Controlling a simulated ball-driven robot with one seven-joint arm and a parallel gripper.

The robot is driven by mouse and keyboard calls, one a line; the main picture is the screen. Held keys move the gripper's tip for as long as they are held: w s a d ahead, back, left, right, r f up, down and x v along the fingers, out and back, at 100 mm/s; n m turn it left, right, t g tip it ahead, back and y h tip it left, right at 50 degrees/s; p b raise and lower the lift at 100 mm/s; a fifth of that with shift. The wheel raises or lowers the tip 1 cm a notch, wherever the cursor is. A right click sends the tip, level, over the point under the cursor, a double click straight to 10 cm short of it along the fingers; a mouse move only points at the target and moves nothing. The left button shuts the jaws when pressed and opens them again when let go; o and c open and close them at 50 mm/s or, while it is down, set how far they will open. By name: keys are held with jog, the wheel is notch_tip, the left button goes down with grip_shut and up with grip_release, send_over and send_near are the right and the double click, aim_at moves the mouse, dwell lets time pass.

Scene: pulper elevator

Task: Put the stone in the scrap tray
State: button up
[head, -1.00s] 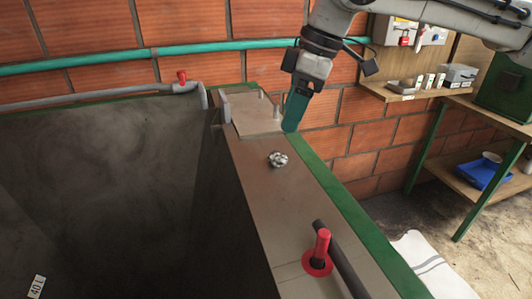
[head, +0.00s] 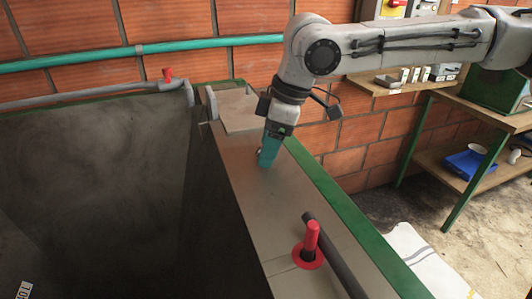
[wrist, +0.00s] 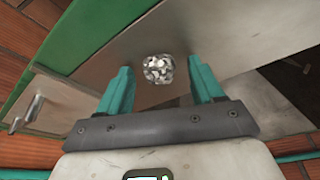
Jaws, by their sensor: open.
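The stone (wrist: 158,68) is a small, rough, grey-and-white lump on the flat ledge. In the wrist view it lies between the lines of my two teal fingers, just beyond their tips, with no visible contact. In the head view, my gripper (head: 267,160) points down over the ledge and is open; it hides most or all of the stone. A blue tray (head: 455,163) sits on the lower shelf at the right with a white item in it. I see no label naming it as the scrap tray.
The ledge (head: 250,210) borders a deep, dark tank (head: 90,160) on the left. A brick wall (head: 365,130) is behind. The wooden bench (head: 425,158) holds small items and a green box.

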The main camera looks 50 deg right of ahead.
jog(key=shift+c, duration=0.2)
jog(key=c, duration=1.2)
